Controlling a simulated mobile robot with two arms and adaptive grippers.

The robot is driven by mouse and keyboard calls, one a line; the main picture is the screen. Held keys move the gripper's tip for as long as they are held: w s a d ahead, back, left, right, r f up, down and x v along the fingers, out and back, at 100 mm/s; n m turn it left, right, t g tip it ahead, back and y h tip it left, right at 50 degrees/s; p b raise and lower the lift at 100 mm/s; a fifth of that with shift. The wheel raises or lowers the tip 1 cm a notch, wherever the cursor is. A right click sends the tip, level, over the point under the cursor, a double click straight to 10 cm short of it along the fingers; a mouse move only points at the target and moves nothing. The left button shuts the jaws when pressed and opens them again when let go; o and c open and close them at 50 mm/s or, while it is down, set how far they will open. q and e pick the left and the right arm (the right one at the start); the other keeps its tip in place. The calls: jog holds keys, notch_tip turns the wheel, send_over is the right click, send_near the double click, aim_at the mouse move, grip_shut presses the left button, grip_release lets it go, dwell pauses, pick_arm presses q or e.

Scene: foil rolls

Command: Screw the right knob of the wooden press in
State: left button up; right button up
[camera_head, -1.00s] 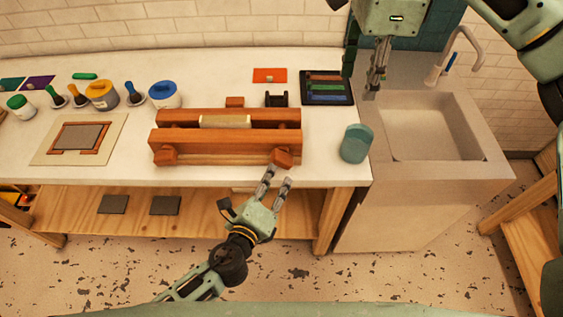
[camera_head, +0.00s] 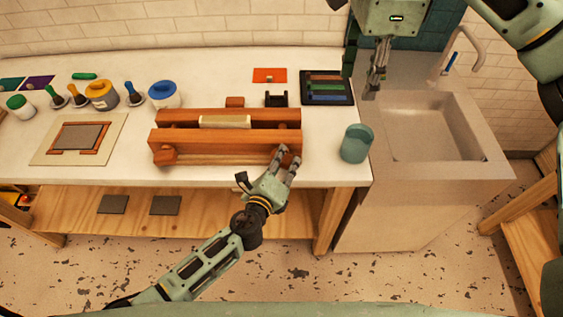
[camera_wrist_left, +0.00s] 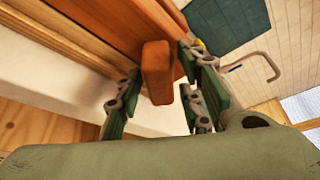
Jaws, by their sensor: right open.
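The wooden press (camera_head: 225,138) lies on the table, two red-brown beams with a pale block (camera_head: 225,121) between them. Its right knob (camera_wrist_left: 157,70) is a wooden block at the beam's right end, largely covered by my gripper in the head view. The left knob (camera_head: 165,155) shows at the other end. My left gripper (camera_head: 287,157) is at the right knob with its fingers apart. In the left wrist view, the knob is between the fingers, with a gap on the left side; contact on the right is unclear. My right gripper (camera_head: 363,72) is open and empty, above the sink's left edge.
A teal cup (camera_head: 356,144) stands right of the press. A dark tray (camera_head: 327,88) and a black holder (camera_head: 276,100) are behind it. Jars, brushes and a framed board (camera_head: 80,138) are to the left. The sink (camera_head: 435,128) is at the right.

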pick_arm(q)
grip_shut()
jog(key=shift+m, duration=0.3)
jog(key=m+y, duration=0.2)
jog(key=m, duration=0.1)
jog(key=shift+g, duration=0.4)
jog(key=m+y, duration=0.3)
jog(key=m, duration=0.1)
jog(key=m+y, duration=0.1)
jog(key=m, duration=0.1)
jog(key=shift+f+m+y, duration=0.1)
jog(key=shift+m+y, duration=0.2)
jog(key=m+y, duration=0.1)
jog(key=m, duration=0.1)
jog(key=shift+f+m+y, duration=0.1)
jog(key=shift+m+y, duration=0.2)
jog(key=shift+y, duration=0.1)
jog(key=m+t+y, duration=0.1)
jog(key=m+y, duration=0.1)
jog(key=m, duration=0.2)
jog(key=shift+f, duration=0.15)
